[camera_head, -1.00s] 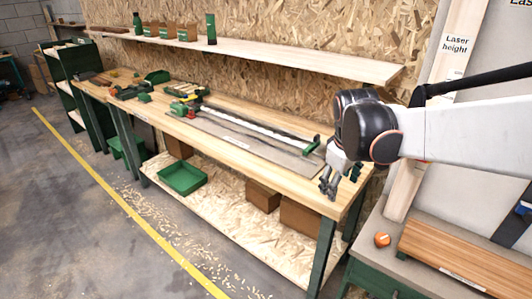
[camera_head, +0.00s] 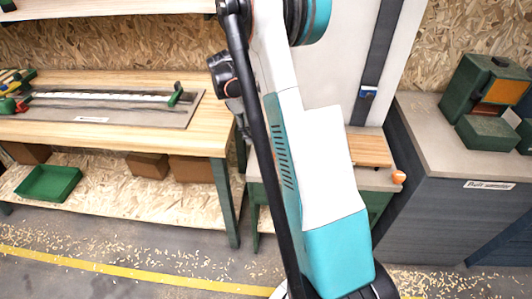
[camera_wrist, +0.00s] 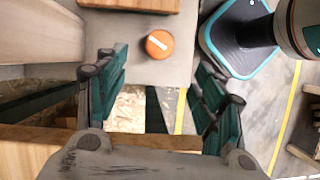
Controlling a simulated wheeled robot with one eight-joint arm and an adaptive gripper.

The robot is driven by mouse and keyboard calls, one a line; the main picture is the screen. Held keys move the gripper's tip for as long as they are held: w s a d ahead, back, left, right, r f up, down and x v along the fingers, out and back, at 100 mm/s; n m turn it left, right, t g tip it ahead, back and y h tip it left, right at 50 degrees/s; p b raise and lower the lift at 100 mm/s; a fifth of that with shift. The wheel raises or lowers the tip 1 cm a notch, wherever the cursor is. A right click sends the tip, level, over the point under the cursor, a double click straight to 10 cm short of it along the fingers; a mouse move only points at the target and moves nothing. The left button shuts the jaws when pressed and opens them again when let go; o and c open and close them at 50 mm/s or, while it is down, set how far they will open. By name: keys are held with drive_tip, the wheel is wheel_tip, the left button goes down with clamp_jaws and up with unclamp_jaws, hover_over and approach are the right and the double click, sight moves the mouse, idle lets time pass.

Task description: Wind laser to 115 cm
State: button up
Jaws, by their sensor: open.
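An orange round knob (camera_head: 398,177) sits at the right end of the low bench. In the wrist view the orange knob (camera_wrist: 159,44) shows a white line across its face. A blue device (camera_head: 368,91), which may be the laser, sits on a dark upright rail (camera_head: 382,50) on the pale panel. No height reading is legible. My gripper (camera_wrist: 160,66) is open and empty in the wrist view. Its green-padded fingers stand left and right of the knob in the picture, apart from it. My arm mostly hides the gripper in the head view.
A wooden slatted board (camera_head: 370,150) lies on the low bench (camera_head: 378,178). A long workbench (camera_head: 205,130) with a clamped track is at left. A grey cabinet (camera_head: 440,165) with green boxes (camera_head: 485,90) stands at right. The floor (camera_head: 130,250) in front has wood shavings.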

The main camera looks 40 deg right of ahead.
sight(269, 155)
drive_tip(key=b+x, duration=0.4)
drive_tip(key=x, duration=0.7)
drive_tip(key=shift+s+f, duration=0.1)
drive_tip(key=shift+f, duration=0.2)
drive_tip(key=c, duration=1.1)
